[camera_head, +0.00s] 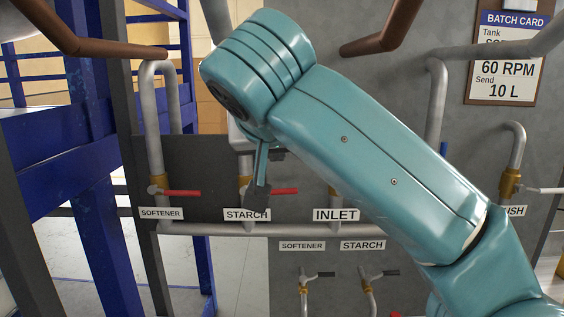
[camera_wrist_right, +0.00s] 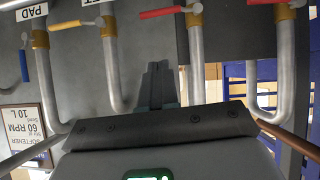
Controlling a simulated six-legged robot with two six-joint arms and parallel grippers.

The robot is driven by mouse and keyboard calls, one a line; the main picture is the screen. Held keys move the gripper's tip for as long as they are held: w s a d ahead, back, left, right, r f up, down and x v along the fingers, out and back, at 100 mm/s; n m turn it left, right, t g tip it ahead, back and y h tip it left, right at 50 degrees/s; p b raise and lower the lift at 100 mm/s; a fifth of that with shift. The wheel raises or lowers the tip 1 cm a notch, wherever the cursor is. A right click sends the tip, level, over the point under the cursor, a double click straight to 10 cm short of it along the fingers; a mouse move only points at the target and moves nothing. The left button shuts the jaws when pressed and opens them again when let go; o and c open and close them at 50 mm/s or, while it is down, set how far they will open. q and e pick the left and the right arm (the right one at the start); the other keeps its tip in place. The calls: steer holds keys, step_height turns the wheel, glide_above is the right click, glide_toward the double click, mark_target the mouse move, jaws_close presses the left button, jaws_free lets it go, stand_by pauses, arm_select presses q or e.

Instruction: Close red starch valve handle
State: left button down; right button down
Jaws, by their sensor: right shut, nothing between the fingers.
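The red starch valve handle (camera_head: 284,191) sticks out horizontally to the right from its vertical pipe, above the STARCH label (camera_head: 246,215). My right gripper (camera_head: 258,202) hangs down in front of this valve, empty, and hides the handle's inner end and part of the valve body. In the right wrist view, which is upside down, the starch handle (camera_wrist_right: 160,13) points left from its brass valve. The fingers of my right gripper (camera_wrist_right: 158,70) are shut and point towards the handle, with a gap in the picture; whether they touch cannot be told. My left gripper is out of view.
A similar red softener handle (camera_head: 182,193) sits to the left. A yellow handle (camera_wrist_right: 75,26) and a blue handle (camera_wrist_right: 23,66) show beside the starch valve. My right arm hides much of the panel. A blue frame (camera_head: 85,170) stands at the left.

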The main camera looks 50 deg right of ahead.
glide_above(283, 192)
steer(key=s+a, duration=0.2)
step_height(283, 192, down, 5)
steer(key=shift+m+t, duration=0.3)
steer(key=f+b, duration=0.1)
steer(key=f, duration=0.1)
steer(key=f+b, duration=0.1)
steer(key=f, duration=0.1)
steer(key=f+b, duration=0.1)
steer(key=f, duration=0.1)
steer(key=shift+w+d+f, duration=0.1)
steer(key=shift+w+d, duration=0.15)
steer(key=shift+d, duration=0.05)
steer(key=shift+a+r, duration=0.15)
steer(key=shift+r, duration=0.05)
